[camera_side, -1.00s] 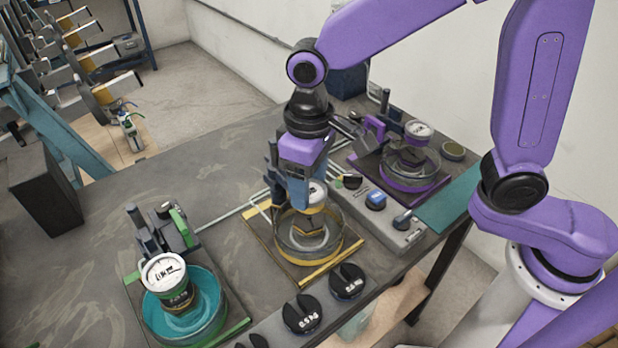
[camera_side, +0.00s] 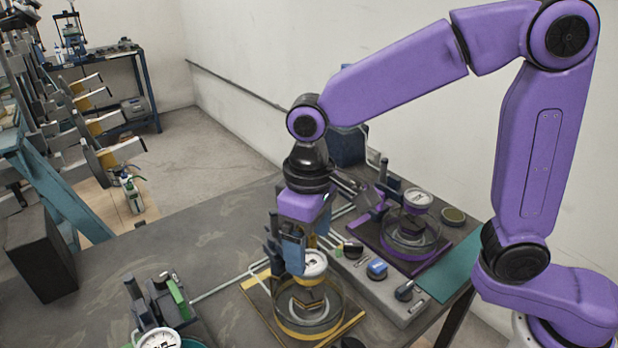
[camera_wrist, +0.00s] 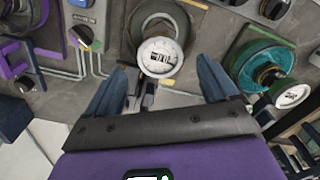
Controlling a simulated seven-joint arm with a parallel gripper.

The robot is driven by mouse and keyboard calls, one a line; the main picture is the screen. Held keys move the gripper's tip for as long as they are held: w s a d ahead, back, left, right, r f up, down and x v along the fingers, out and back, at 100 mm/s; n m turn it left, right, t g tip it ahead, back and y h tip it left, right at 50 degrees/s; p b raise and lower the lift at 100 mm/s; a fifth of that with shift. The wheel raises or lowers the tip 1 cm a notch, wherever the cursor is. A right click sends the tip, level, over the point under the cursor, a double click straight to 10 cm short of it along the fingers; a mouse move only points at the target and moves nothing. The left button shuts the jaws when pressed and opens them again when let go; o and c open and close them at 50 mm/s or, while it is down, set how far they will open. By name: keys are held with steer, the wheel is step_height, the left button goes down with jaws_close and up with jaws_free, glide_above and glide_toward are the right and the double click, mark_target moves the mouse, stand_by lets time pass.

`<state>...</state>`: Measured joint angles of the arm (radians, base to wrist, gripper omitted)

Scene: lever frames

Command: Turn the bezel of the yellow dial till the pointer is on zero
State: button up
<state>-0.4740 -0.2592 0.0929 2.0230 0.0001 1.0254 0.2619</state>
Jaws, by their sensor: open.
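The yellow dial (camera_side: 314,264) has a white round face and stands over a clear dish with a yellow rim (camera_side: 310,332). In the wrist view the dial's white face (camera_wrist: 160,58) is near the top middle. Its dark marks show, but I cannot make out where the pointer rests. My gripper (camera_side: 285,262) points down just above and beside the dial in the side view. In the wrist view my gripper (camera_wrist: 160,68) is open, with a blue finger on either side of the dial face. Its fingers appear clear of the bezel.
A purple-rimmed dial set (camera_side: 415,205) stands at the back right, and a green one (camera_side: 160,338) at the front left. A grey strip with knobs (camera_side: 376,270) lies just right of the yellow set. Bare table is open at left.

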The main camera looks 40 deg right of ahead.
mark_target(314, 260)
step_height(314, 260, up, 14)
steer(key=shift+r, duration=0.25)
stand_by(0.4)
steer(key=s+d+f+n, duration=0.7)
steer(key=s+d+f, duration=0.9)
steer(key=d, duration=0.4)
steer(key=shift+s+d+f, duration=0.35)
steer(key=shift+s, duration=0.45)
steer(key=shift+a+r, duration=0.1)
